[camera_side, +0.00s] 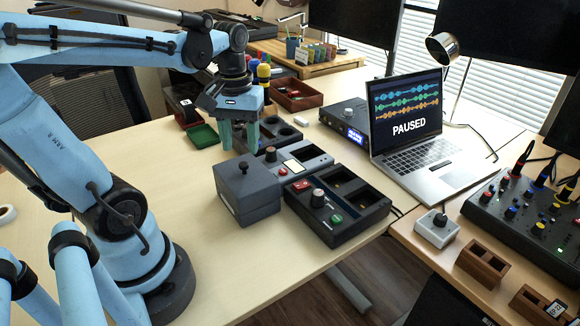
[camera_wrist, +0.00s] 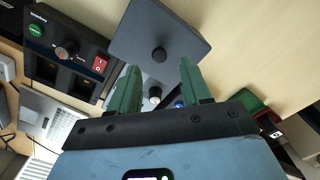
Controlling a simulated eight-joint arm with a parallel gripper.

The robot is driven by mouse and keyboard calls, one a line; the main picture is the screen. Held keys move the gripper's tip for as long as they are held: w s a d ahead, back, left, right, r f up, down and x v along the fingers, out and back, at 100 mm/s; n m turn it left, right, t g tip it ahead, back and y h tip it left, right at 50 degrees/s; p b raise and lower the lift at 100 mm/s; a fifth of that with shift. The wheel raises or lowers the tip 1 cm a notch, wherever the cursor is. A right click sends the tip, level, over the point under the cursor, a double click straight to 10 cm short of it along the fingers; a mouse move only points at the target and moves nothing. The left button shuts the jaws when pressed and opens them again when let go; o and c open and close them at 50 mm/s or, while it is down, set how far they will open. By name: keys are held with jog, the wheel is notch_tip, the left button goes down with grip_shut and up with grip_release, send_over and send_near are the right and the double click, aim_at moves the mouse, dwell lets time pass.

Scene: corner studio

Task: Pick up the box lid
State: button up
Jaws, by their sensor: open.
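The box lid (camera_side: 246,173) is a dark grey square plate with a small round knob on top. It sits on a grey box (camera_side: 254,206) in the middle of the table, and no gap shows between them. In the wrist view the lid (camera_wrist: 140,30) lies beyond my fingertips, with its black knob (camera_wrist: 159,54) near the line between them. My gripper (camera_side: 240,143) points down with its two green fingers apart and empty. In the side view it hangs above and behind the lid. The fingers (camera_wrist: 158,72) also show in the wrist view, not touching the lid.
A black control unit (camera_side: 351,212) with a red switch and green button stands just right of the box. A grey unit (camera_side: 316,157) is behind it. A laptop (camera_side: 432,167) stands farther right. A green tray (camera_side: 203,136) is at the back left. The table in front is clear.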

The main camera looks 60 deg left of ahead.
aim_at(243, 164)
jog(key=shift+w+f, duration=0.1)
jog(key=shift+f, duration=2.75)
grip_shut()
